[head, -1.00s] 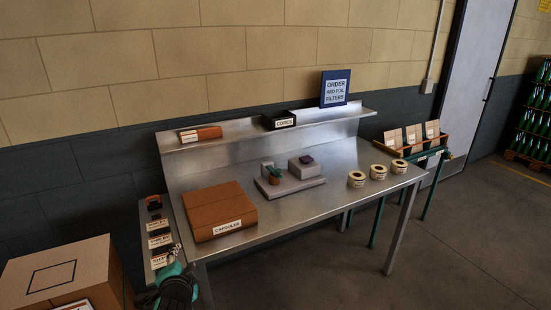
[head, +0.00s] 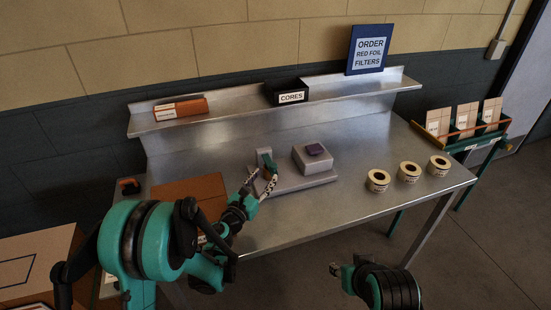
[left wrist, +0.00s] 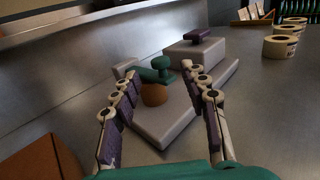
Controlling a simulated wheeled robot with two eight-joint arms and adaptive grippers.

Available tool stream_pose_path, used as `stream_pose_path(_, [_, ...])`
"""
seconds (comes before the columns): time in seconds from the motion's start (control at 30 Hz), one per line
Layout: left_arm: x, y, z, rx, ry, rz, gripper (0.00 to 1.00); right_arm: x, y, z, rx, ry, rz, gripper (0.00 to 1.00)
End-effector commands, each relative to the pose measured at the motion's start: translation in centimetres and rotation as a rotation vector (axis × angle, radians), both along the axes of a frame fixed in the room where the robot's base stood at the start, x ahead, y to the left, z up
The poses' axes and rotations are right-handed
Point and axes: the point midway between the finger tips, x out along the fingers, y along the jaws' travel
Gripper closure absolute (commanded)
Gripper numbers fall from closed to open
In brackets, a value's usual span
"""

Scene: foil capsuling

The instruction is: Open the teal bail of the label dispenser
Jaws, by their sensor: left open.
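The label dispenser (head: 312,184) is a grey base on the steel table, with a grey block and purple knob (head: 315,150) at its right. Its teal bail (left wrist: 158,72) shows in the left wrist view as a bar with a round top, with a brown ball (left wrist: 154,95) in front. My left gripper (head: 262,178) is over the dispenser's left part in the head view and partly hides the bail. In the left wrist view its open fingers (left wrist: 163,84) stand either side of the bail and ball, empty. My right gripper (head: 342,271) is low, off the table's front edge; its jaws are unclear.
A brown capsules box (head: 190,192) lies left of the dispenser, partly behind my left arm. Several label rolls (head: 409,172) stand at the right. The back shelf (head: 240,106) holds a black cores box (head: 286,92). The table between dispenser and rolls is clear.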

Motion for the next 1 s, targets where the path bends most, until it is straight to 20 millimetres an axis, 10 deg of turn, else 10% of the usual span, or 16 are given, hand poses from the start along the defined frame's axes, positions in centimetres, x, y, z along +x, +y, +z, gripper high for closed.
stream_pose_path(0.5, [6.3,-3.2,-0.1,0.0,-0.001,0.0,0.55,0.0,0.0,-1.5,0.0,0.0,0.0,0.6])
stream_pose_path(0.83, [6.8,-3.4,0.0,-0.001,0.0,0.001,0.55,0.0,0.0,-1.6,0.0,0.0,0.0,0.6])
stream_pose_path(1.0, [6.8,-3.4,0.0,-0.002,0.0,0.001,0.95,0.0,0.0,-1.6,0.0,0.0,0.0,0.6])
